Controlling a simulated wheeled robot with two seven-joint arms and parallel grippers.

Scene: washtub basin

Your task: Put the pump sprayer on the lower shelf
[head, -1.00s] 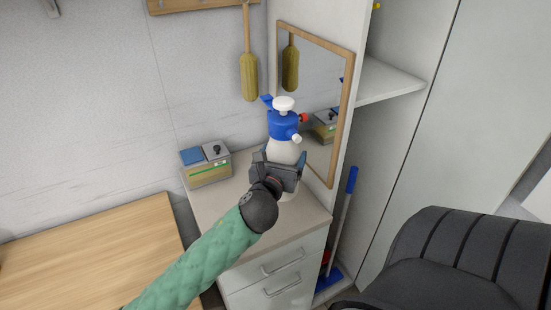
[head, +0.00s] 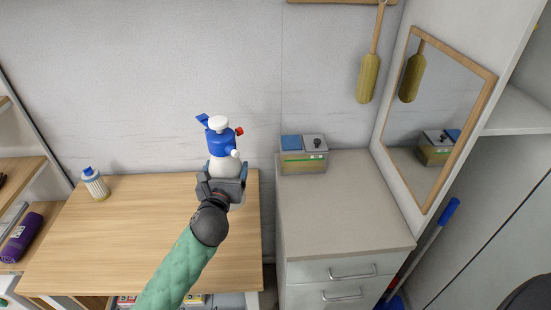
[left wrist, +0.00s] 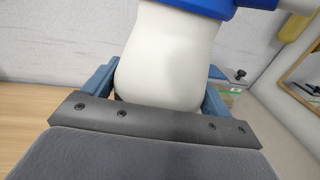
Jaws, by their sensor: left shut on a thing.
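The pump sprayer (head: 223,150) has a white body and a blue top with a white pump knob and a red part on its side. My left gripper (head: 226,180) is shut around its white lower body and holds it upright in front of the wall, over the right part of the wooden table in the head view. In the left wrist view the white body (left wrist: 165,60) fills the space between the two blue fingers. Wooden shelves (head: 22,180) stand at the far left; their lower levels are partly cut off by the frame. My right gripper is not in view.
A small bottle (head: 95,184) stands on the wooden table (head: 130,230). A purple roll (head: 22,238) lies on a left shelf. Right of the table, a drawer cabinet (head: 345,215) carries a box (head: 303,158). A mirror (head: 437,110) and a blue-handled broom (head: 432,235) are further right.

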